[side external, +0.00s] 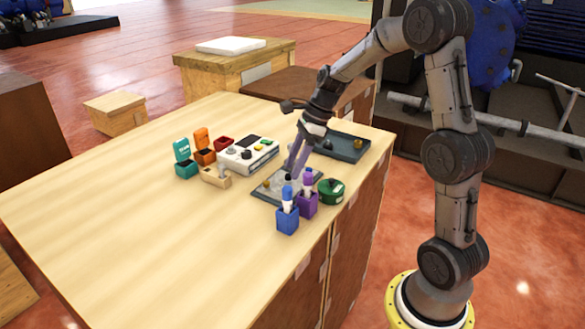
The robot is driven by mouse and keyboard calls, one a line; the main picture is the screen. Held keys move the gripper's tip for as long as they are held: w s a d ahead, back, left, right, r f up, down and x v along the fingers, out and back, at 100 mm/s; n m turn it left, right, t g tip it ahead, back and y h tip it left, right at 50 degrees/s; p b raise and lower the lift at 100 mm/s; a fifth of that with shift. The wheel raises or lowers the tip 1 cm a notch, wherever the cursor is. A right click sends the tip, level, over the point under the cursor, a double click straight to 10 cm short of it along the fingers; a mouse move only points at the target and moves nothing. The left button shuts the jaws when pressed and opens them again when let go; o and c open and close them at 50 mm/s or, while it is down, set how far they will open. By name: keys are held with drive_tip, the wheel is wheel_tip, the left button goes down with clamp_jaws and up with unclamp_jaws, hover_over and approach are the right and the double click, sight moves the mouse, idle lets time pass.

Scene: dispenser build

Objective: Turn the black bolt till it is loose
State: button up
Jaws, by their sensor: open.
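My gripper (294,170) reaches down over the grey plate (262,192) near the table's right edge. Its long fingers are open and point down and to the left. A small black piece (288,177), which looks like the black bolt, shows right at the fingertips. I cannot tell whether the fingers touch it or stand around it. A brass-coloured knob (267,184) is on the left part of the same plate. The blue and purple holders in front hide part of the plate.
A blue holder (287,221) and a purple holder (308,207) stand close in front, with a green round container (331,192) to their right. Behind are a white control box (246,155) and a dark tray (345,150). The table's left and front are clear.

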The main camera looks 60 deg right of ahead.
drive_tip(key=shift+x, duration=0.8)
drive_tip(key=shift+c, duration=0.3)
clamp_jaws()
